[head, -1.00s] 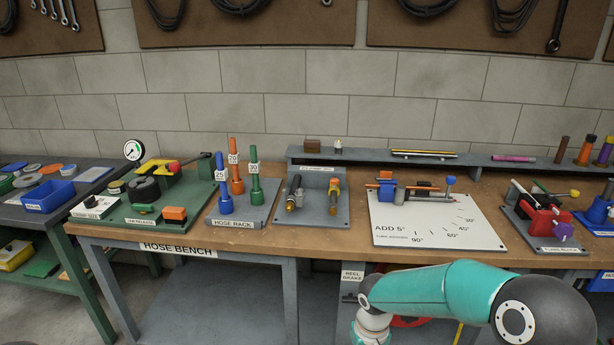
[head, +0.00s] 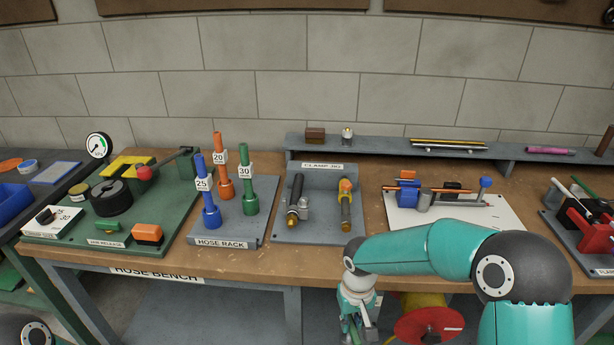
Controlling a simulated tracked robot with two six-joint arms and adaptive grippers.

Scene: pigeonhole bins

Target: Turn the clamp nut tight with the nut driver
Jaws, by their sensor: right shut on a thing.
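The grey clamp jig (head: 318,225) stands on the bench in the middle of the head view. A black hose with a metal clamp (head: 302,207) is at its left side; the nut itself is too small to make out. My right gripper (head: 358,330) points down in front of the bench edge, below the jig. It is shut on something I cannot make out. My left gripper is out of view.
The hose rack (head: 225,232) stands left of the jig, with upright blue, orange and green pieces. A white angle board (head: 405,215) lies to its right, partly behind my right arm. A red reel (head: 430,325) is below the bench, beside my right gripper. A shelf (head: 380,146) runs behind.

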